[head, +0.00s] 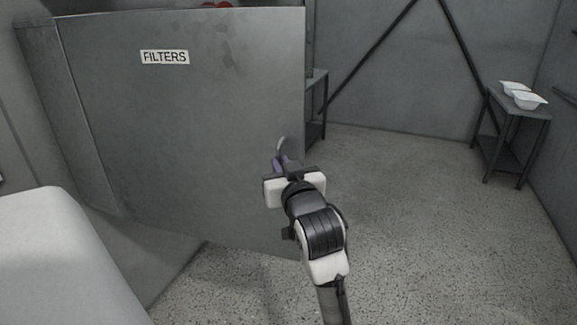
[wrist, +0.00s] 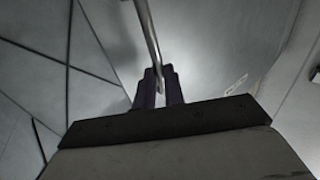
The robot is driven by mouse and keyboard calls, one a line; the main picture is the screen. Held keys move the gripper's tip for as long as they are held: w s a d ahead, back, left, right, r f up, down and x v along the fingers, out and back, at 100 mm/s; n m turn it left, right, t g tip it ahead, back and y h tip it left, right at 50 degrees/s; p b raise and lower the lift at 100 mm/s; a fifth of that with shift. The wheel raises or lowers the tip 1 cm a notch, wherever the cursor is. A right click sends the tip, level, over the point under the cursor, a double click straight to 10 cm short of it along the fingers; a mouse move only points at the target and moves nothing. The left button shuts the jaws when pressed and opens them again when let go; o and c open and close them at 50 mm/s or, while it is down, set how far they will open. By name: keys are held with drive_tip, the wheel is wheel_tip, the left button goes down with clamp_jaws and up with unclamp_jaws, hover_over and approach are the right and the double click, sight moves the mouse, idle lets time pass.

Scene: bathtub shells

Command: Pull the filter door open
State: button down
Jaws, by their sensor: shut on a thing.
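The filter door (head: 190,120) is a large flat grey metal panel with a "FILTERS" label (head: 165,57) near its top, on the left of the head view. A thin curved metal handle (head: 281,146) stands near its right edge. My gripper (head: 281,162) is at this handle with its purple fingers shut on it. In the wrist view the handle (wrist: 148,40) runs down between the dark fingers of my gripper (wrist: 159,88). My gripper hides the lower part of the handle. I cannot tell how far the door is open.
A small dark table (head: 515,115) with white containers (head: 525,98) stands at the right wall. Another dark table (head: 317,105) is partly hidden behind the door. A rounded white surface (head: 60,255) fills the lower left. The speckled floor (head: 420,220) is clear right of my arm.

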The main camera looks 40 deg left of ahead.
drive_tip(key=shift+s+a+n+g+y, duration=0.3)
drive_tip(key=shift+s+a+g, duration=0.1)
drive_tip(key=shift+s+a, duration=0.35)
drive_tip(key=c, duration=1.8)
unclamp_jaws()
drive_tip(key=shift+s, duration=0.1)
drive_tip(key=shift+c, duration=0.2)
drive_tip(key=o, duration=0.4)
drive_tip(key=shift+s+a, duration=0.25)
drive_tip(key=shift+a, duration=0.05)
drive_tip(key=shift+c, duration=0.2)
drive_tip(key=shift+w+d+f, duration=0.1)
drive_tip(key=shift+w+d, duration=0.1)
drive_tip(key=shift+w, duration=0.05)
